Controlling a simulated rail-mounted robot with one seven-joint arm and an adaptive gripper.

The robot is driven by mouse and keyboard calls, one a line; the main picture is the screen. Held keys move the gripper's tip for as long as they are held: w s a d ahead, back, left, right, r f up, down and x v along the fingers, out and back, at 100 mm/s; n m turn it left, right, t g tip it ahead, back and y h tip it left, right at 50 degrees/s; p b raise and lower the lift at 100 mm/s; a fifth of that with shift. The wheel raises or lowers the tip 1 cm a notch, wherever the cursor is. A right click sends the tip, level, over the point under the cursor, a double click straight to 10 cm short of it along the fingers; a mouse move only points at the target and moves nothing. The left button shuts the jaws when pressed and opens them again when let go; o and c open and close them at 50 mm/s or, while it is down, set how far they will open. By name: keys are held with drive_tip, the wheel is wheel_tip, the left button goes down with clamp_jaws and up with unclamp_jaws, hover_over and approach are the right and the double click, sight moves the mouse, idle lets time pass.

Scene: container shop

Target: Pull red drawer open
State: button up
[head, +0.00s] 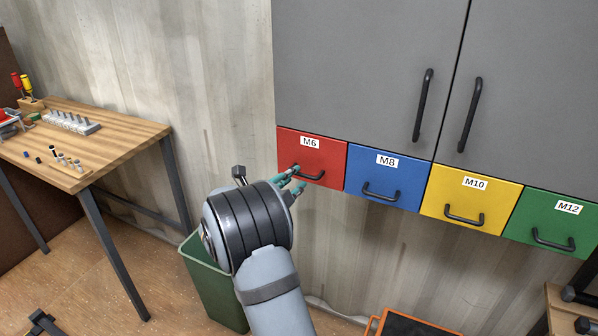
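The red drawer (332,150), labelled M6, is at the left end of a row of coloured drawers under a grey cabinet. Its front looks flush with the blue drawer beside it, so it appears shut. Its dark bar handle (314,178) is low on the front. My gripper (300,177) points at the left end of this handle with its teal fingertips. The fingertips look spread apart, one above the other. Whether they touch the handle cannot be told. My wrist hides the rest of the gripper.
The blue (387,174), yellow (470,193) and green (550,217) drawers continue to the right with similar handles. A green bin (215,287) stands on the floor behind my arm. A wooden workbench (120,132) with small parts is at left. An orange-edged dark object (400,327) is at the bottom.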

sight(299, 173)
drive_tip(key=p+x, duration=0.1)
drive_tip(key=x, duration=0.3)
drive_tip(key=shift+d, duration=0.1)
drive_tip(key=shift+c, duration=0.3)
clamp_jaws()
idle(0.5)
